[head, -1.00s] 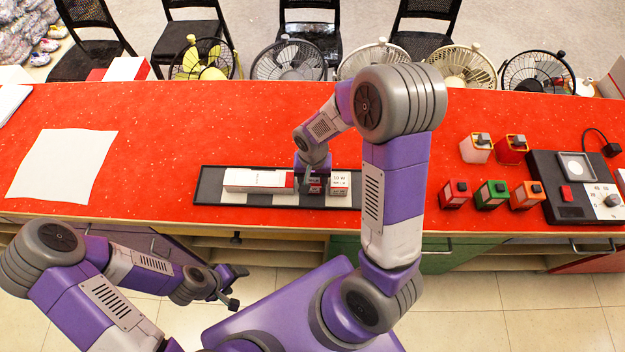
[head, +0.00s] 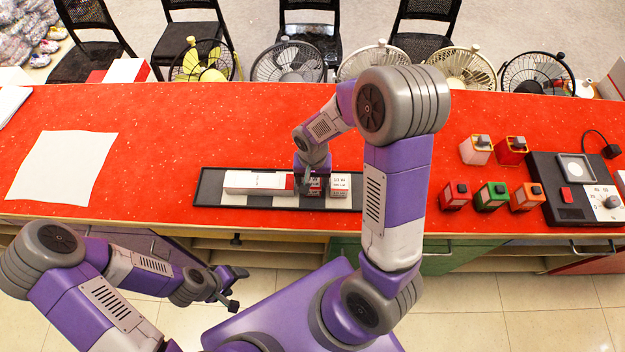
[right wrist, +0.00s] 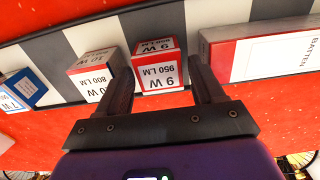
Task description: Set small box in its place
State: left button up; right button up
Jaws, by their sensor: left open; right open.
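The dark tray (head: 207,190) with light stripes lies on the red counter. My left gripper (head: 236,288) is open and empty, in front of the counter.
A long white and red box (head: 257,181) and a white box (head: 340,184) flank the small box. A blue and white box (right wrist: 24,88) stands farther along. Coloured lamp-like blocks (head: 491,195) and a black device (head: 566,190) are at right. White paper (head: 62,167) lies left.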

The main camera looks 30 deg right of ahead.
aim_at(313, 182)
pick_arm(q)
notch_tip(313, 182, up, 2)
jog(key=shift+r+p, duration=0.2)
jog(key=shift+p, duration=0.85)
pick_arm(e)
notch_tip(313, 182, up, 11)
jog(key=shift+f, duration=0.15)
jog(key=shift+s, duration=0.1)
